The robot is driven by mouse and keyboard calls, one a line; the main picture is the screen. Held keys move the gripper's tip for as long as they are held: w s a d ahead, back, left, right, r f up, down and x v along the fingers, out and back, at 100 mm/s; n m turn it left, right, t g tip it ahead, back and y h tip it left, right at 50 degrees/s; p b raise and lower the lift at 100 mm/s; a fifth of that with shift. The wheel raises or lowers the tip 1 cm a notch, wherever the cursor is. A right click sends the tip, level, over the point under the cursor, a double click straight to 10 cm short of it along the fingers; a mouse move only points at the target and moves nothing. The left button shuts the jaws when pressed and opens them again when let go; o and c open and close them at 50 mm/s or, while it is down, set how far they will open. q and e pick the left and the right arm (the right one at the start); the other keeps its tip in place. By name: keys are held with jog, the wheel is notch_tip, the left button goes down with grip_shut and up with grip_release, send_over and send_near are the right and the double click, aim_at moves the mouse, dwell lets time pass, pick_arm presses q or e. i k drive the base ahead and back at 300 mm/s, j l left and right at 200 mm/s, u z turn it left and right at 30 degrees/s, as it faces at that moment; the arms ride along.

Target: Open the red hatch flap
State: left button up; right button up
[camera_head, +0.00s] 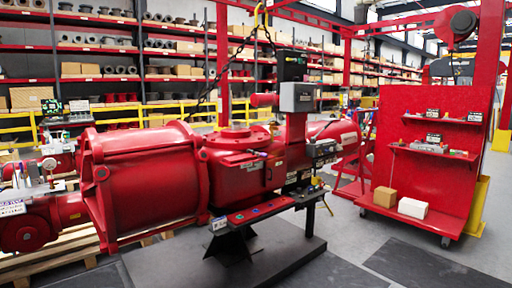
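A large red valve actuator (146,178) lies across the middle of the view on a black stand (233,243). Its left part is a wide cylinder, and its centre is a red housing (228,181) with a round raised top. I cannot clearly tell which red part is the hatch flap, or whether it is open or shut. A grey box (297,97) stands on top, right of the housing. A narrow red shelf (262,212) with small coloured items sits at the housing's front. Neither of my grippers is in view.
A red wheeled rack (428,188) with small shelves and two boxes stands at the right. Another red actuator (27,226) rests on pallets at the left. A chain hangs above the main actuator. Grey floor (340,235) is clear at the front right.

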aim_at(241, 157)
jog(key=i+z, duration=0.15)
jog(key=i, duration=0.35)
jog(key=i+j+z, duration=0.1)
jog(key=i, duration=0.35)
jog(key=i+j+z, duration=0.15)
jog(key=i, duration=0.3)
jog(key=i+j+z, duration=0.15)
jog(key=i, duration=0.35)
